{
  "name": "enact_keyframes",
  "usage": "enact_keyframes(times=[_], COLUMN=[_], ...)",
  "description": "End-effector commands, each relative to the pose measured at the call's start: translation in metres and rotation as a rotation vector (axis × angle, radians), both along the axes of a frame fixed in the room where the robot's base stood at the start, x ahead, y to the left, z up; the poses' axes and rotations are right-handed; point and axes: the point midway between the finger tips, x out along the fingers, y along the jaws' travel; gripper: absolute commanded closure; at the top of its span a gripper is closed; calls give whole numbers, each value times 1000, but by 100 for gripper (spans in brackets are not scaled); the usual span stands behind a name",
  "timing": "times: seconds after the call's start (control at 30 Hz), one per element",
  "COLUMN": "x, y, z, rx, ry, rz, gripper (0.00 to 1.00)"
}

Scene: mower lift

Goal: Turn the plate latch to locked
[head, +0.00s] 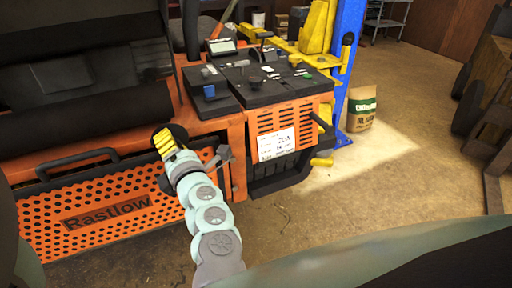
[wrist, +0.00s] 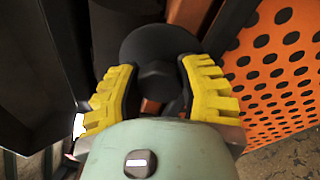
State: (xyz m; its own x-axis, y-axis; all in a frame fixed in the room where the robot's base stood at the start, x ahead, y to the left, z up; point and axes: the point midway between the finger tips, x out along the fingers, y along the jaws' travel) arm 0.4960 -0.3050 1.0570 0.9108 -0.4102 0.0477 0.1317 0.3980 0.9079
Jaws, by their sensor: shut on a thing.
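The orange perforated plate (head: 110,205) marked "Rastlow" covers the lower front of the mower. At its upper right is a dark round part with a central knob, which I take to be the plate latch; in the wrist view the latch (wrist: 160,42) lies straight ahead. My gripper (head: 163,142) reaches it from the front. In the wrist view, the yellow fingers of my gripper (wrist: 157,78) stand on both sides of the dark central knob and are shut on it. The fingers and wrist hide part of the latch, and I cannot tell its locked position.
A black handle (head: 75,162) runs along the plate's top edge. The orange body with a control panel (head: 255,75) rises above and right of my gripper. A blue lift post (head: 347,65) stands behind. The floor (head: 390,170) to the right is clear near a sack (head: 361,110).

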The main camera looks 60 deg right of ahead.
Motion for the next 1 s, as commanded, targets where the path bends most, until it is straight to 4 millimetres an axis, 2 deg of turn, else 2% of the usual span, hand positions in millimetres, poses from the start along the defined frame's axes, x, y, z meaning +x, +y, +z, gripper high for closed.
enact_keyframes(times=[1.0], x=[0], y=[0], z=[-1], rx=[811], ry=[-491], rz=[-4], gripper=[98])
